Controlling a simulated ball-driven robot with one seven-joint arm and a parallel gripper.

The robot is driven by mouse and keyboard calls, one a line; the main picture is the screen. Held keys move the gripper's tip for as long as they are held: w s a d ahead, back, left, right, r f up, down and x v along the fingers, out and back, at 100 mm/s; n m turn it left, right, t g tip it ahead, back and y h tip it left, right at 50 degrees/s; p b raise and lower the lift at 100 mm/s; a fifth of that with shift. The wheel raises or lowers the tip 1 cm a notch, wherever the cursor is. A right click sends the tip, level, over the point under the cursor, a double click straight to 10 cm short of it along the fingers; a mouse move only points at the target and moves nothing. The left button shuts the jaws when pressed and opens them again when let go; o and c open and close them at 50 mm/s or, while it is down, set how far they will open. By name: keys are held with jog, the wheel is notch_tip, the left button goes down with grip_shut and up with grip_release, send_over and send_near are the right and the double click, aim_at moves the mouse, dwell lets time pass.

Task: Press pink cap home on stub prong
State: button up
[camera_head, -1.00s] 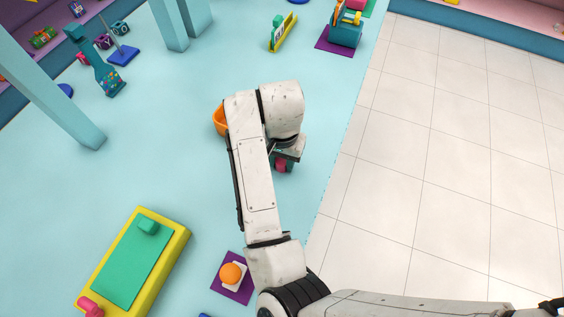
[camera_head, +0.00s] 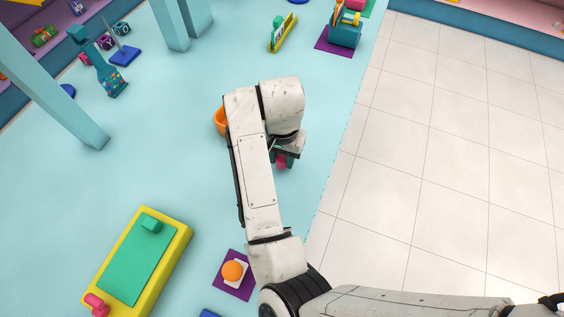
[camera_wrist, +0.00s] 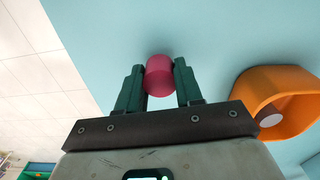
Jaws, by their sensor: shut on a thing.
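My gripper (camera_wrist: 159,66) has two dark green fingers, shut on the pink cap (camera_wrist: 160,82), a short cylinder that shows between them in the wrist view. In the head view the cap (camera_head: 281,162) shows just below my wrist, over the light blue floor, partly covered by my arm. Whether it touches the floor cannot be told. I cannot pick out the stub prong for certain; a dull pinkish round end (camera_wrist: 270,120) shows inside the orange holder, to the right of my gripper in the wrist view.
The orange holder (camera_wrist: 284,88) stands close beside my gripper; in the head view my arm half hides it (camera_head: 219,121). A yellow tray with a green board (camera_head: 132,262) and an orange ball on a purple mat (camera_head: 232,271) lie nearer. White tiles (camera_head: 450,150) are clear.

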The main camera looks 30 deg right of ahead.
aim_at(282, 157)
jog(key=c, duration=0.4)
jog(key=shift+r+p, duration=1.85)
jog(key=shift+r, duration=0.2)
jog(key=shift+s+f, duration=0.1)
